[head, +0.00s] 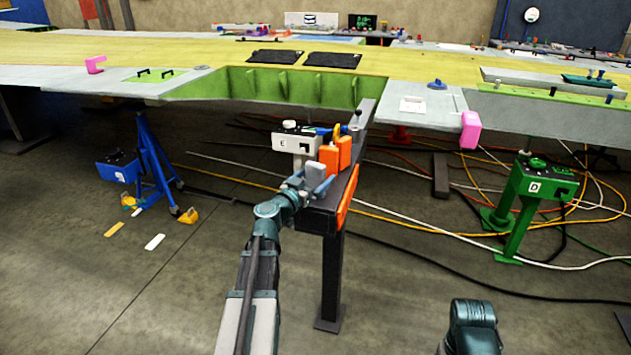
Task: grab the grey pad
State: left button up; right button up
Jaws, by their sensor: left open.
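A small light-grey block (315,171), which looks like the grey pad, is at the near part of a narrow dark stand (318,220), in front of the orange boxes. My left gripper (313,185) reaches in from below, with its blue fingers open around the near side of the block. Whether the fingers touch it cannot be told at this size. The lower part of the block is hidden by the gripper. My right gripper is out of the picture; only a dark link of that arm shows at the bottom right.
Two orange boxes (335,156) stand right behind the grey block. A white box marked E (294,141) is behind to the left. The green-edged wing panel (290,86) runs behind the stand. Cables (420,217) lie on the floor at right, near a green stand (520,205).

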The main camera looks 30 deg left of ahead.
pick_arm(q)
jog(key=w, duration=0.3)
jog(key=c, duration=1.3)
jog(key=shift+c, duration=0.2)
jog(key=shift+r, duration=0.2)
